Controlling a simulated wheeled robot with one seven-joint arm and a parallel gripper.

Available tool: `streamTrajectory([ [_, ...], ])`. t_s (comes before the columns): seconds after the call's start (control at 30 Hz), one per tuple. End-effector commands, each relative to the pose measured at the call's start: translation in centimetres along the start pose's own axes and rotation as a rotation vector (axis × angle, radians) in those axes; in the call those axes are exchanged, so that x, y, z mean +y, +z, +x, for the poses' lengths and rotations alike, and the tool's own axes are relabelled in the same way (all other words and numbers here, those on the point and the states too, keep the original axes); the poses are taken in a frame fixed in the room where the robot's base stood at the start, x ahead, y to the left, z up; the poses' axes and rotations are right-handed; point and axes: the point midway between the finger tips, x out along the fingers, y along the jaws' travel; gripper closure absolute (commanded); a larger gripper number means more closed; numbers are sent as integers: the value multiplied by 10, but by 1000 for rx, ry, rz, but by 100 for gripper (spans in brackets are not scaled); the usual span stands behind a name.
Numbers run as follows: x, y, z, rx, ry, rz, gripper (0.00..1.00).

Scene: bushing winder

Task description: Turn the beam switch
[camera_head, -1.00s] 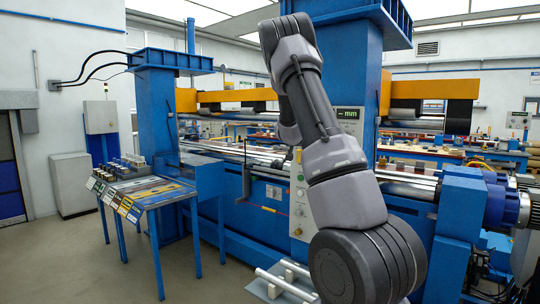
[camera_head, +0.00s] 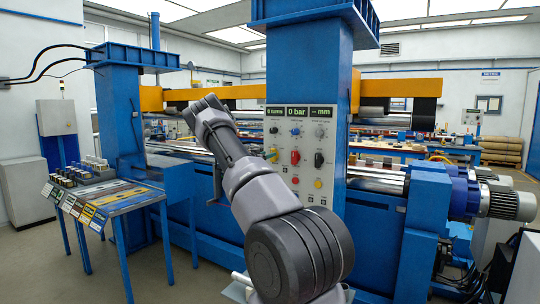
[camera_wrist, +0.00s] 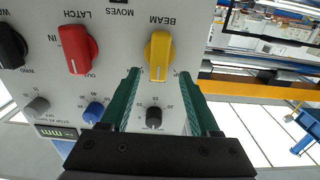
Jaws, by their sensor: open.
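The beam switch is a yellow knob (camera_wrist: 160,52) under the upside-down label BEAM on the white control panel (camera_wrist: 125,85) in the wrist view. My gripper (camera_wrist: 160,73) is open, with its two green fingers pointing at the panel. The fingertips lie on either side of the knob's lower end in the picture; I cannot tell whether they touch it.
A red LATCH knob (camera_wrist: 77,50) and a black knob (camera_wrist: 11,46) sit left of the beam switch. A small black dial (camera_wrist: 153,117) lies between my fingers, with a blue dial (camera_wrist: 93,112) to the left. A blue column (camera_head: 308,70) stands behind the panel.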

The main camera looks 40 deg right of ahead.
Motion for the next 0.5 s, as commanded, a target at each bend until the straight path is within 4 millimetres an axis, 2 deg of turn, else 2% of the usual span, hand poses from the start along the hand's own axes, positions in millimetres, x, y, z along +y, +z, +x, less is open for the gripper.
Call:
streamTrajectory([
  [0.1,0,1,19,0,0,1,38],
  [0.2,0,0,29,0,0,0,38],
  [0.5,0,0,36,-1,-2,-1,38],
])
